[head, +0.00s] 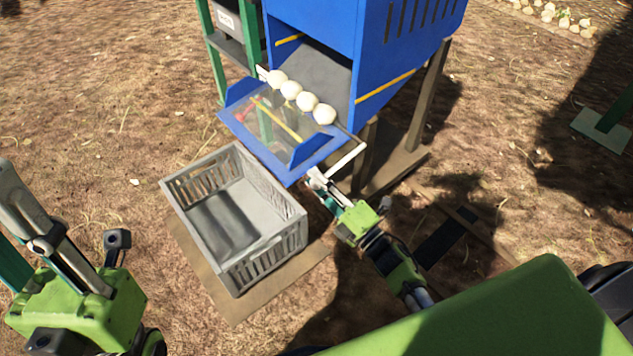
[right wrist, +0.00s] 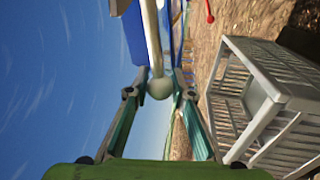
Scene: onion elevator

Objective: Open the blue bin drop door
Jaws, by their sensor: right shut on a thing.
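The blue bin (head: 365,40) stands at the top centre on dark legs. Its drop door (head: 240,130), a clear panel with a blue frame and blue side flaps, slopes outward from the bin mouth. Several white onions (head: 307,101) sit in a row at the door's upper end. A white bar (head: 347,160) runs along the door's right side. My right gripper (head: 316,180) is at the door's lower right corner. In the right wrist view it is shut on the white bar's round knob (right wrist: 160,88).
A grey crate (head: 290,228) stands on a flat board below the door and looks empty; it also shows in the right wrist view (right wrist: 285,95). A dark plank (head: 445,236) lies to the right. Dry ground on the left is open.

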